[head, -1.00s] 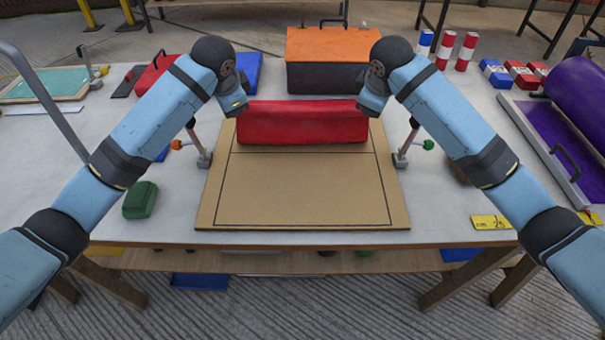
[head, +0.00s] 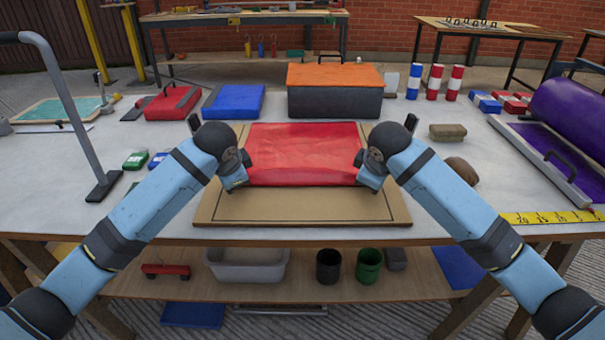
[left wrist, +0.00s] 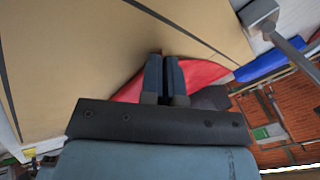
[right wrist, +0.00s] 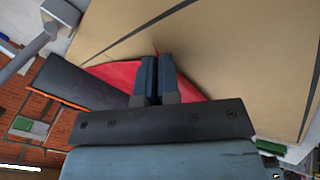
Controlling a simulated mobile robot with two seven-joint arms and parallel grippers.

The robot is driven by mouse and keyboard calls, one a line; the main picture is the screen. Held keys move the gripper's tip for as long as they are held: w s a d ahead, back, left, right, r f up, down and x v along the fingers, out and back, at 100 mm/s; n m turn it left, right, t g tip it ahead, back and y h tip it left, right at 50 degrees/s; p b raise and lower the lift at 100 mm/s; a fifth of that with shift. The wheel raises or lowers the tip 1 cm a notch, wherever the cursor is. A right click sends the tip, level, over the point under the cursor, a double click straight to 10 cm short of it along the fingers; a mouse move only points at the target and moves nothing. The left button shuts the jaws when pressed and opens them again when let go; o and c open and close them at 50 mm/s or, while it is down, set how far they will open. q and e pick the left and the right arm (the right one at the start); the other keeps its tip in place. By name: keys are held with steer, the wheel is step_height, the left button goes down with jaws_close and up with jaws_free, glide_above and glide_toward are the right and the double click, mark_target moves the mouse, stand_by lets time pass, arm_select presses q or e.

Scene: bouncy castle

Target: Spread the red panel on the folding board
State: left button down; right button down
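The red panel (head: 303,152) lies over the far and middle part of the tan folding board (head: 300,207), its surface slightly wrinkled. The board's near strip and dark outline are bare. My left gripper (head: 240,182) is at the panel's near left corner, and my right gripper (head: 365,182) is at its near right corner. In the left wrist view the fingers (left wrist: 165,76) are close together at the red panel (left wrist: 205,72). In the right wrist view the fingers (right wrist: 157,76) pinch the red panel (right wrist: 118,74), with a sliver of red between the tips.
An orange-topped dark box (head: 335,91) stands behind the board. A blue pad (head: 233,101) and red case (head: 172,102) are at back left. A grey post stand (head: 103,186) is left; brown bags (head: 461,171), yellow tape (head: 552,217) and a purple roll (head: 570,108) are right.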

arm_select(q)
steer(key=shift+a+f, duration=0.1)
steer(key=shift+a, duration=0.05)
arm_select(e)
steer(key=shift+d+f, duration=0.1)
steer(key=shift+d, duration=0.05)
arm_select(q)
steer(key=c, duration=1)
jaws_free()
arm_select(e)
steer(key=c, duration=1)
jaws_free()
arm_select(q)
steer(key=shift+s, duration=0.1)
arm_select(e)
steer(key=shift+s, duration=0.1)
arm_select(q)
steer(key=shift+d+f, duration=0.1)
steer(key=shift+d, duration=0.1)
arm_select(e)
steer(key=shift+a+f, duration=0.1)
steer(key=shift+a, duration=0.1)
arm_select(q)
steer(key=shift+s, duration=0.1)
arm_select(e)
steer(key=shift+s, duration=0.1)
